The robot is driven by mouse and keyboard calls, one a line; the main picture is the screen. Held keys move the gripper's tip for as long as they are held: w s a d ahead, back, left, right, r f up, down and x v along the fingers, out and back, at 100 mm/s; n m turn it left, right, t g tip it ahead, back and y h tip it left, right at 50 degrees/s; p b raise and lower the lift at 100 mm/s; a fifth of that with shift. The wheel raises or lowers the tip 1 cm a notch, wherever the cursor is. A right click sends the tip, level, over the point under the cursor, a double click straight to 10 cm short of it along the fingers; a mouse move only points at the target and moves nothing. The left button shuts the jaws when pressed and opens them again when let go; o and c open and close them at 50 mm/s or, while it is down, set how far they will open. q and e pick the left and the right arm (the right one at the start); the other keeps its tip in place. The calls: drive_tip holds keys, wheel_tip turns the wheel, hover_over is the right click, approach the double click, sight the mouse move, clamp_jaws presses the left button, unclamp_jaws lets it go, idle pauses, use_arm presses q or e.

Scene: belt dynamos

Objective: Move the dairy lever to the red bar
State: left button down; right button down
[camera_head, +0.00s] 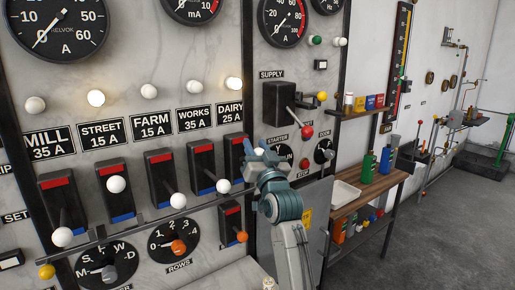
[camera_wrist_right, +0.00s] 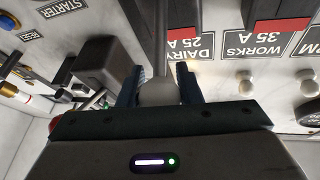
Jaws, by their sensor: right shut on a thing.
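The dairy switch (camera_head: 235,160) is a black box under the DAIRY 25 A label (camera_head: 229,113). Its red bar (camera_head: 236,140) is at the top; a blue bar (camera_head: 237,181) is at the bottom. In the right wrist view, which is upside down, my right gripper (camera_wrist_right: 160,90) is shut on the white ball knob (camera_wrist_right: 159,93) of the dairy lever. The red bar (camera_wrist_right: 194,33) shows beside the lever there. My left gripper is not in view.
The works lever's white knob (camera_head: 223,186) is close on the left. The SUPPLY switch (camera_head: 278,103) is up and right of my gripper. A small switch with an orange knob (camera_head: 242,236) sits below. A wooden shelf (camera_head: 372,189) with bottles stands at right.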

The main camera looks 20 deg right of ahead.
drive_tip(key=shift+f, duration=0.2)
idle(0.5)
drive_tip(key=c, duration=1.2)
unclamp_jaws()
drive_tip(key=shift+w+a, duration=0.1)
drive_tip(key=shift+o, duration=0.8)
drive_tip(key=shift+w+a, duration=0.15)
drive_tip(key=shift+w, duration=0.05)
drive_tip(key=shift+s+f, duration=0.15)
drive_tip(key=shift+s, duration=0.3)
drive_tip(key=b+v, duration=0.4)
drive_tip(key=v, duration=0.5)
drive_tip(key=shift+s+f+b, duration=0.2)
drive_tip(key=shift+s+b, duration=0.15)
drive_tip(key=shift+s, duration=0.05)
